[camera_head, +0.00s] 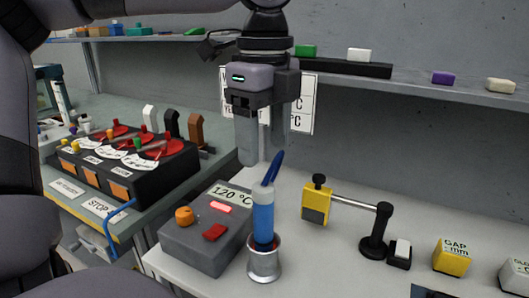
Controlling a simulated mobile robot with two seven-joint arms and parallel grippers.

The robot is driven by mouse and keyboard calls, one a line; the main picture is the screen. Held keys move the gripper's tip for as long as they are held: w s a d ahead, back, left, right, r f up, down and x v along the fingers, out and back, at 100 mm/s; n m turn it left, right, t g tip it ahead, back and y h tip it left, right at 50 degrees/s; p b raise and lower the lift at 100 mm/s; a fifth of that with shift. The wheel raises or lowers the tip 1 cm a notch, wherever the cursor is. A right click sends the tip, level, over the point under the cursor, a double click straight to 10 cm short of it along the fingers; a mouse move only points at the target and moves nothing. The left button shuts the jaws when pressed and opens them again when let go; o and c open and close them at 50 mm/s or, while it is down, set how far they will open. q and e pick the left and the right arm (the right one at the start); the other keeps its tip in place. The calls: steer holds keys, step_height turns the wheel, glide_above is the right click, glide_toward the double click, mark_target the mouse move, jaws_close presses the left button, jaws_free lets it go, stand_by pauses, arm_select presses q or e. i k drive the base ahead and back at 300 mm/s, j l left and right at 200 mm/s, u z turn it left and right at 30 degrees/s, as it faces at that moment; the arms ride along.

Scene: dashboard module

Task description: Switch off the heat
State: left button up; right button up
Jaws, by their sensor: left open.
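A grey heater box (190,247) stands on the pale table, with a plate reading 120 °C. On its top are an orange knob (184,215), a red lit indicator (221,208) and a red switch (214,232). I cannot tell the switch's exact position. My left gripper (262,152) points down, open, above and behind the right part of the box, its fingers apart and touching nothing that I can see. My right gripper is not in view.
A blue-handled tool (263,215) stands in a metal cup (264,262) close beside the box. A yellow block with a rod (316,205) and black stand are to the right. A black panel (130,165) with red dials and levers is left. A shelf runs behind.

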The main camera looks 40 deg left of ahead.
mark_target(216, 230)
steer(key=k, duration=1)
